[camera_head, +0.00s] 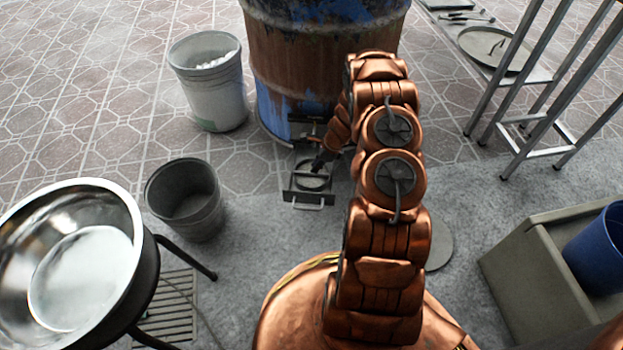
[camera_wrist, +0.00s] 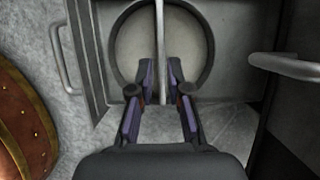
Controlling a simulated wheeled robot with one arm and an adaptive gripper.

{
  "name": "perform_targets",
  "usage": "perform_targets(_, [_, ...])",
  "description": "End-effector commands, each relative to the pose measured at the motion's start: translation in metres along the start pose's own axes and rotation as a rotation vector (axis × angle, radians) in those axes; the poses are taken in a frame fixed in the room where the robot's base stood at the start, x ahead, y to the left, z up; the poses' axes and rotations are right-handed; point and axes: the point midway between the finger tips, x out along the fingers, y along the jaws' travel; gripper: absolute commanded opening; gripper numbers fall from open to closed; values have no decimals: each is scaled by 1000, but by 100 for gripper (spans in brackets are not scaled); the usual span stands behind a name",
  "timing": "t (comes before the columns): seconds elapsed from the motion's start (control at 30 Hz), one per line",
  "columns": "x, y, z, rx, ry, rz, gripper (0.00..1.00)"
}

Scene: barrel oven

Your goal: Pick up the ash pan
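The ash pan (camera_head: 297,184) is a grey metal tray with a front handle, sticking out at the foot of the rusty blue barrel. In the wrist view the pan (camera_wrist: 118,118) shows a dark ring around a pale disc, with a thin bar (camera_wrist: 160,35) crossing above it. My gripper (camera_head: 318,163) reaches down over the pan. In the wrist view its fingers (camera_wrist: 158,76) are apart, one on each side of the bar, with visible gaps. Whether they touch the pan cannot be seen. The front handle (camera_wrist: 64,62) is at the left.
The barrel (camera_head: 290,60) stands directly behind the pan. Another handle (camera_wrist: 286,66) is close on the right in the wrist view. A grey bucket (camera_head: 187,205), a white bucket (camera_head: 212,95) and a steel bowl (camera_head: 120,205) stand to the left. A metal rack is at right.

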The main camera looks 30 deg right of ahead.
Motion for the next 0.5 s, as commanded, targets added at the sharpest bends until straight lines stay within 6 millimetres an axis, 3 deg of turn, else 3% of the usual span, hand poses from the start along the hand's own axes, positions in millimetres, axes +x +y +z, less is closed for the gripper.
perform_targets(0.17, [11,-1,-1,-2,1,-1,17])
perform_targets(0.5, [52,0,-4,-1,2,3,17])
